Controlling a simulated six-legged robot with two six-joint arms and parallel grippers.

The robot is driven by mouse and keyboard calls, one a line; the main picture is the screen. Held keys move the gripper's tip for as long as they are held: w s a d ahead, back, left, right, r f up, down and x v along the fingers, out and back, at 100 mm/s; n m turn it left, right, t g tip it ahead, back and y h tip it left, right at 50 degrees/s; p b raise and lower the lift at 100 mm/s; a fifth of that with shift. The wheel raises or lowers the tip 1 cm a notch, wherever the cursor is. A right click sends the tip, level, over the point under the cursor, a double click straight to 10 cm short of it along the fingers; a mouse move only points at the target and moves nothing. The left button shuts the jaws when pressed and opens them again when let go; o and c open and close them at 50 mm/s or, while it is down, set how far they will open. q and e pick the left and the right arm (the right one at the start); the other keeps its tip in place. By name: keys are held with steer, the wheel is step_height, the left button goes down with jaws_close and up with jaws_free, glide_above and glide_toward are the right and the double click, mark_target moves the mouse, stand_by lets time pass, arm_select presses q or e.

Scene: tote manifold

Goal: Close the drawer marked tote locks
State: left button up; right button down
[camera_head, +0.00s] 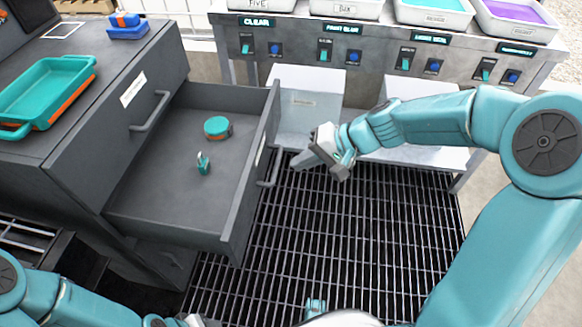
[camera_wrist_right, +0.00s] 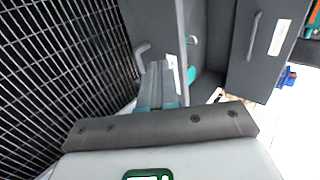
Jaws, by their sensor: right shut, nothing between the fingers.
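The open grey drawer (camera_head: 150,205) is pulled well out of the dark cabinet. Its front panel (camera_head: 253,185) carries a handle (camera_head: 268,175) and a pale label that I cannot read. Inside lie a round teal item with an orange edge (camera_head: 217,127) and a small teal item (camera_head: 203,163). My right gripper (camera_head: 299,163) is shut and empty, just outside the drawer front near the handle. In the right wrist view its closed fingers (camera_wrist_right: 160,72) point toward the drawer front (camera_wrist_right: 152,22); contact cannot be told. My left gripper (camera_head: 190,321) is only partly visible at the bottom edge.
A teal tray (camera_head: 45,92) and a blue item (camera_head: 127,25) rest on the cabinet. A bench with switches and bins (camera_head: 360,9) stands behind. Dark floor grating (camera_head: 360,230) lies right of the drawer.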

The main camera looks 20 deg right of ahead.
mark_target(250, 176)
steer(key=shift+w+a+r+b+x, duration=0.15)
steer(key=shift+a+r+b+x, duration=0.15)
steer(key=shift+x, duration=1.5)
steer(key=shift+w+a+r+b+x, duration=0.1)
steer(key=shift+a+r+b+x, duration=0.2)
steer(key=shift+x, duration=1.5)
steer(key=shift+w+a+r+b+x, duration=0.2)
steer(key=shift+r+x, duration=0.15)
steer(key=shift+x, duration=1.45)
arm_select(q)
step_height(250, 176, down, 2)
steer(key=shift+s, duration=0.1)
arm_select(e)
steer(key=shift+a, duration=0.1)
